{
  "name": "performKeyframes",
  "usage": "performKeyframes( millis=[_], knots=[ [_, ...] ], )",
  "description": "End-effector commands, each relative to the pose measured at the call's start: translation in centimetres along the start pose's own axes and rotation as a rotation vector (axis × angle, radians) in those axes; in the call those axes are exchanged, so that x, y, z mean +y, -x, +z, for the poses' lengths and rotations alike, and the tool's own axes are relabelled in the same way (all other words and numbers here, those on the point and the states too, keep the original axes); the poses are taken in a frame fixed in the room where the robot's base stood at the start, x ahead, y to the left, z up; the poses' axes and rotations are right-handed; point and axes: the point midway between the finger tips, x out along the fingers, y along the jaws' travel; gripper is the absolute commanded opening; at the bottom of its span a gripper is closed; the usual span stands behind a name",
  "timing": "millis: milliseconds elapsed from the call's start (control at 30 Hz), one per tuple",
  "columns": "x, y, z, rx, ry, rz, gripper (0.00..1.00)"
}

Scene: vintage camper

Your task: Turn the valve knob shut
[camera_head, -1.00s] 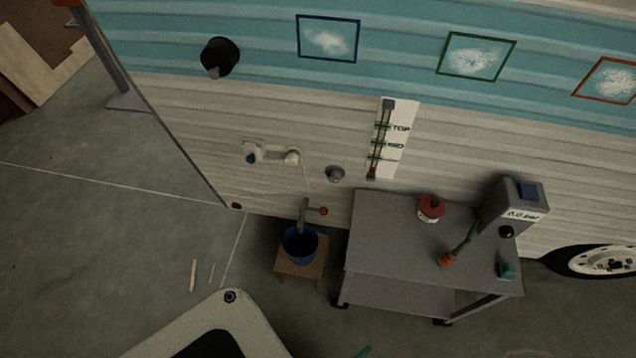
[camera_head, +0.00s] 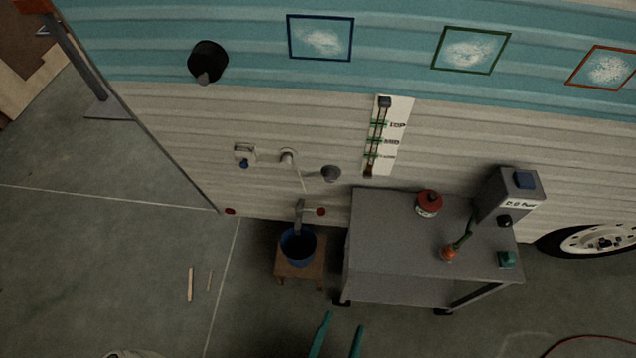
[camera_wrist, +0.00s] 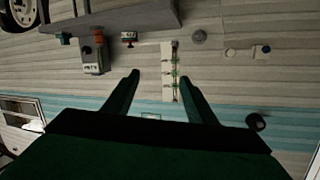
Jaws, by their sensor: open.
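Several knobs show on the camper wall, and I cannot tell for sure which is the valve knob. A grey round knob (camera_head: 330,173) sits on the wall above the cart's left end; it also shows in the wrist view (camera_wrist: 199,37). To its left are a round white fitting (camera_head: 288,156) and a white fitting with a blue knob (camera_head: 244,163). A black knob (camera_head: 207,61) is higher at left, also in the wrist view (camera_wrist: 256,121). My gripper (camera_head: 338,335) is open and empty, its teal fingers apart at the bottom edge; in the wrist view (camera_wrist: 160,80) nothing is between the fingertips.
A tap with a red ball (camera_head: 320,211) is above a blue bucket (camera_head: 298,247) on a wooden stool (camera_head: 303,272). A grey cart (camera_head: 385,235) holds a red canister (camera_head: 429,203) and a gauge box (camera_head: 510,190). A marked gauge strip (camera_head: 390,135) is on the wall. Floor at left is mostly clear.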

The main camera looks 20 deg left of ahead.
Motion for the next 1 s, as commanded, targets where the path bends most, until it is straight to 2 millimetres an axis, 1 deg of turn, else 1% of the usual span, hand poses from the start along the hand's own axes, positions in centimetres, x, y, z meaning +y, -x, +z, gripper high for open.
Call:
performKeyframes(
  millis=[33, 167, 200, 267, 300, 367, 500, 667, 700, 800, 900, 1000],
  knots=[
    [-0.2, -1.4, 0.9, 0.015, -0.081, -0.014, 0.52],
    [-0.9, -5.4, 3.1, 0.043, -0.338, -0.051, 0.52],
    [-1.1, -6.7, 3.8, 0.049, -0.419, -0.064, 0.52],
    [-1.6, -8.7, 4.7, 0.056, -0.54, -0.083, 0.52],
    [-2.0, -10.0, 5.2, 0.059, -0.621, -0.097, 0.52],
    [-2.7, -12.1, 6.0, 0.061, -0.742, -0.117, 0.52],
    [-4.6, -17.2, 7.4, 0.052, -1.021, -0.168, 0.52],
    [-7.6, -23.1, 8.5, 0.023, -1.336, -0.223, 0.52],
    [-8.5, -24.6, 8.6, 0.013, -1.414, -0.237, 0.52],
    [-10.6, -28.0, 8.8, -0.017, -1.592, -0.263, 0.52],
    [-12.5, -30.7, 8.8, -0.047, -1.738, -0.281, 0.52],
    [-14.0, -32.7, 8.8, -0.07, -1.845, -0.292, 0.52]
  ],
)
